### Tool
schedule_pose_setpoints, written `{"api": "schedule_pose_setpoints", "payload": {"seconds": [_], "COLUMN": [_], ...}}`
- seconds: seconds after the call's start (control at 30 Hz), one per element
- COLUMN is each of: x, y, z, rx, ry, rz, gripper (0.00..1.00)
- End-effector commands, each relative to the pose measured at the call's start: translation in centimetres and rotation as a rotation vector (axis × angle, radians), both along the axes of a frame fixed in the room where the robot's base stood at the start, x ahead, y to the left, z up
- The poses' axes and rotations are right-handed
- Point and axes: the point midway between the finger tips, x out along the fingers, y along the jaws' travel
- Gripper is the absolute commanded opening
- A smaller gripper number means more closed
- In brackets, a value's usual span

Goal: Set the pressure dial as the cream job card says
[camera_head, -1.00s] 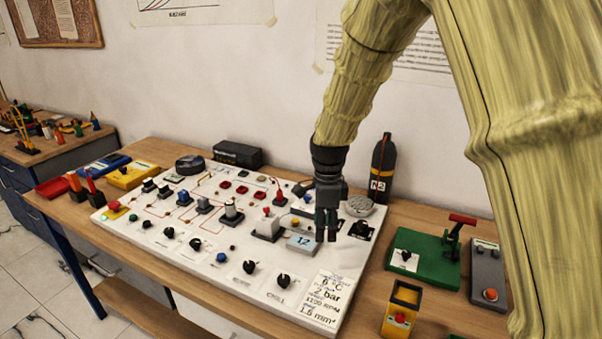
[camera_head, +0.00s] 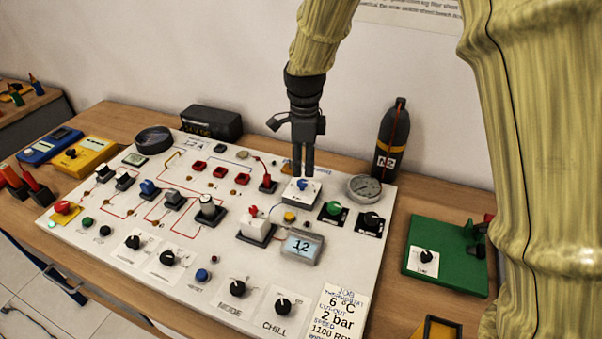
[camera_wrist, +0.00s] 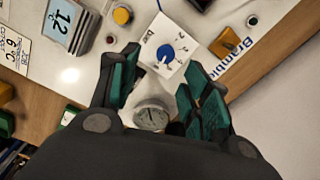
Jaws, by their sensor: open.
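The pressure dial is a blue knob (camera_head: 303,185) on a white plate marked "bar", at the back right of the panel. In the wrist view the blue knob (camera_wrist: 165,53) shows a pale pointer; the number it points at is too small to read. My gripper (camera_head: 303,172) points down above the dial, open and empty. In the wrist view its fingers (camera_wrist: 158,82) are spread, with the knob beyond their tips, apparently untouched. The cream job card (camera_head: 335,312) lies at the panel's front right corner and reads 6 °C, 2 bar and 1100 RPM.
A round gauge (camera_head: 364,189) and a black bottle (camera_head: 391,140) stand right of the dial. A display reading 12 (camera_head: 302,247), a green knob (camera_head: 333,209) and a white block with a red lever (camera_head: 256,228) are close in front. The wall is behind.

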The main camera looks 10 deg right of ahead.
Motion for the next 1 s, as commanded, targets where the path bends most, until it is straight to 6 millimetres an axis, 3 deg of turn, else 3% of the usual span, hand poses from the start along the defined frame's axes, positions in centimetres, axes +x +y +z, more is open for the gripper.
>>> {"api": "schedule_pose_setpoints", "payload": {"seconds": [0.2, 0.4, 0.63, 0.9, 1.0], "x": [2.1, 2.5, 1.8, 2.5, 2.6], "y": [0.0, 0.0, 0.0, -0.1, -0.1], "z": [-4.5, -6.9, -7.4, -8.1, -8.1], "rx": [0.001, 0.001, 0.0, 0.001, 0.001], "ry": [0.024, 0.028, 0.018, 0.025, 0.028], "rz": [0.0, -0.002, 0.0, -0.001, -0.001], "gripper": [0.48, 0.48, 0.48, 0.48, 0.31]}}
